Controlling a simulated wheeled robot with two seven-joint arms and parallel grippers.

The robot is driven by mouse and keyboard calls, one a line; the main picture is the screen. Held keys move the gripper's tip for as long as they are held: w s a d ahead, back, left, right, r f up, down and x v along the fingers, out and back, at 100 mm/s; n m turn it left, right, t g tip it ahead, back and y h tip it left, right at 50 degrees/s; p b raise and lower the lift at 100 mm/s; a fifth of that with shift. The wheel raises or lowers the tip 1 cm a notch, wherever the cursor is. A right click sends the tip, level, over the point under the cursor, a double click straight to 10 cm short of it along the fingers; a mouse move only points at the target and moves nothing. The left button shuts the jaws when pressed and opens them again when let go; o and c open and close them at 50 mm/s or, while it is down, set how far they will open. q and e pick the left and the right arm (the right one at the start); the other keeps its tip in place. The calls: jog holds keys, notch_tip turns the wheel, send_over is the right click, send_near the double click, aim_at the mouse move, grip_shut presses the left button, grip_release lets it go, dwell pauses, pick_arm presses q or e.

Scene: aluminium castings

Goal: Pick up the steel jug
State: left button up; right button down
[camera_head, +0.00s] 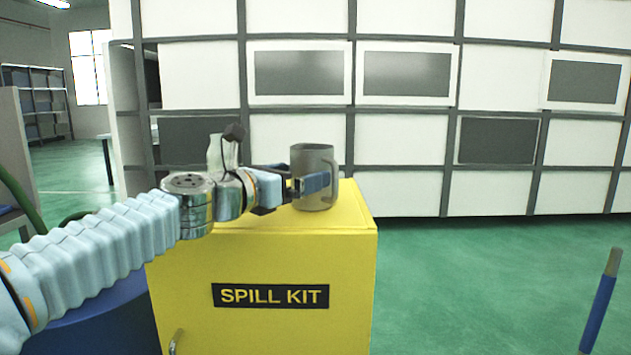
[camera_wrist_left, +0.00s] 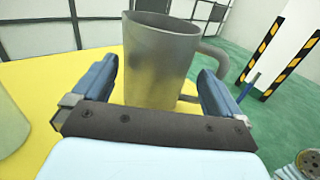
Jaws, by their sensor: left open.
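The steel jug (camera_head: 316,165) is a grey metal vessel standing upright on the yellow spill kit cabinet (camera_head: 262,300). My left gripper (camera_head: 302,180) reaches in from the left at the height of the jug's body. In the left wrist view the jug (camera_wrist_left: 158,60) stands between the two blue fingers of my left gripper (camera_wrist_left: 158,85), with its handle on the right. The fingers are open, one on each side of the jug, with a visible gap on either side. The jug's base is partly hidden behind the gripper's dark palm bar. My right gripper is not in view.
A clear glass vessel (camera_head: 216,155) stands on the cabinet behind my left wrist; a pale rounded object (camera_wrist_left: 8,125) shows at the wrist view's left edge. A blue post (camera_head: 600,305) stands at the right. Green floor (camera_head: 480,280) right of the cabinet is open.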

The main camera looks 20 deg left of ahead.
aim_at(311, 171)
pick_arm(q)
jog(key=x, duration=0.4)
jog(key=shift+w+f, duration=0.15)
jog(key=shift+w, duration=0.25)
jog(key=c, duration=0.8)
jog(key=shift+c, duration=0.3)
